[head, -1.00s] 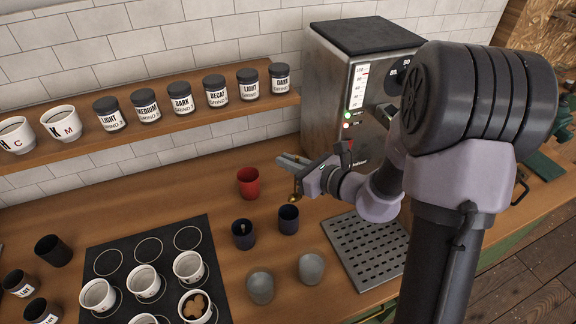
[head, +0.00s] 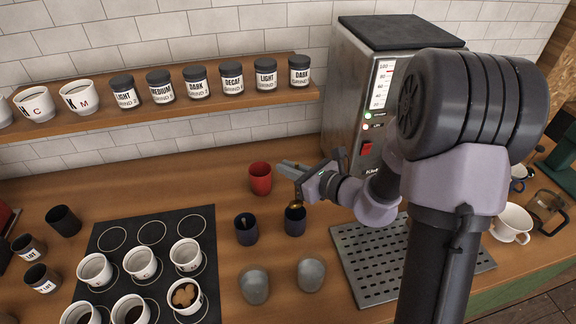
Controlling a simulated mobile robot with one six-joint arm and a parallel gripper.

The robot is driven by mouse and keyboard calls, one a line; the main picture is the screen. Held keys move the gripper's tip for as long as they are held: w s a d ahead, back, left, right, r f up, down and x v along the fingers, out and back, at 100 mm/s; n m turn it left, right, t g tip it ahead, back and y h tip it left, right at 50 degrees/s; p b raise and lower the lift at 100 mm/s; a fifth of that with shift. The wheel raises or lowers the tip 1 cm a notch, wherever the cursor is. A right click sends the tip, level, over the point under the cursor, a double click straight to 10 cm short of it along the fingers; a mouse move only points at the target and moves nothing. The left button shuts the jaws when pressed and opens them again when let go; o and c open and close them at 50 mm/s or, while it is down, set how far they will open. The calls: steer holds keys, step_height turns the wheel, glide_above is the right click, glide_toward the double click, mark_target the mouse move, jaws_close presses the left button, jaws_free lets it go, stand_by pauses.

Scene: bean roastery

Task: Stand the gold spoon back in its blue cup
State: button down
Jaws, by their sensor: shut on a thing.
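My gripper (head: 291,169) is shut on the gold spoon (head: 297,204), which hangs down from the jaws. The spoon's lower end is over the mouth of the right-hand dark blue cup (head: 295,224); I cannot tell whether it is inside the rim. The left-hand dark blue cup (head: 246,233) stands beside it with a small light utensil showing in its mouth. Both cups are upright on the wooden counter. The upper part of the spoon is largely hidden by the gripper.
A red cup (head: 260,179) stands just behind the blue cups. Two grey cups (head: 254,287) stand in front. A black mat (head: 112,238) with several white cups lies left. A metal drip tray (head: 375,264) and a steel machine (head: 350,110) are right.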

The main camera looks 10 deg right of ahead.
step_height(320, 180, down, 7)
steer(key=b, duration=0.6)
steer(key=shift+f, duration=0.1)
steer(key=c, duration=1.5)
jaws_free()
steer(key=p+v, duration=0.3)
steer(key=v, duration=1.4)
steer(key=shift+s+d, duration=0.1)
steer(key=shift+s, duration=0.15)
